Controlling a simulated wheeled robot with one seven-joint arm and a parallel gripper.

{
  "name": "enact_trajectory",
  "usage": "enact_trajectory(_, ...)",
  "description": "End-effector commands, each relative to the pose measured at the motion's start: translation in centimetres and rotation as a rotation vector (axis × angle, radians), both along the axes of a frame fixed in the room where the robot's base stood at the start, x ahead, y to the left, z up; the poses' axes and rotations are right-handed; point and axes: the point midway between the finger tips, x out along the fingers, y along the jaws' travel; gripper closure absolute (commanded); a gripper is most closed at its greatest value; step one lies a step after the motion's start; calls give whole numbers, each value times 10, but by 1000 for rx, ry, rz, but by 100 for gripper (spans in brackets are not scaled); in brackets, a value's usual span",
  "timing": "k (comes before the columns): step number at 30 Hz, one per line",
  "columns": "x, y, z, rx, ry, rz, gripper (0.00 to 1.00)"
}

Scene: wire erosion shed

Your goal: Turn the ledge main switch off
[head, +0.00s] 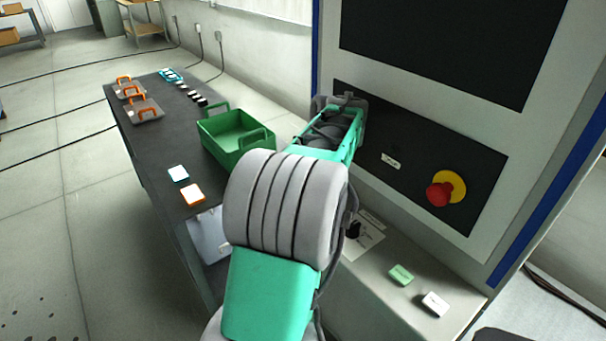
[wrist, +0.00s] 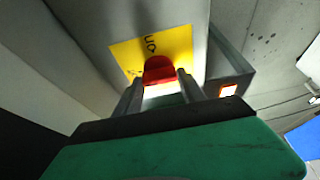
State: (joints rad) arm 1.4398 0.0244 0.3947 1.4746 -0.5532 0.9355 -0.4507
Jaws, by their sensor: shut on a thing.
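The switch's red handle (wrist: 158,68) stands on a yellow plate (wrist: 125,55) in the wrist view. Dark markings show on the plate above the handle, too small to read for certain. My gripper (wrist: 160,80) has one finger on each side of the handle and is shut on it. Which way the handle is turned is hard to tell. In the head view my arm hides the gripper and the switch.
A red mushroom button on a yellow disc (head: 455,183) sits on the black cabinet panel at right. A green crate (head: 215,143) stands on the dark bench (head: 150,130). Green and white blocks (head: 401,275) (head: 434,304) lie on the grey ledge (head: 375,300).

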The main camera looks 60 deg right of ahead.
Motion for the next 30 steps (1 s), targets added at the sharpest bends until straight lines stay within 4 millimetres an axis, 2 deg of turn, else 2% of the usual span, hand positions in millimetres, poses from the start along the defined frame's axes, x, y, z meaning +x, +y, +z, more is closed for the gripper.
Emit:
enact_trajectory(17,-3,0,-2,7,4,30,93)
enact_trajectory(18,-3,0,-2,7,5,30,50)
enact_trajectory(25,0,1,-1,4,2,33,31)
enact_trajectory(30,0,0,-1,2,1,34,31)
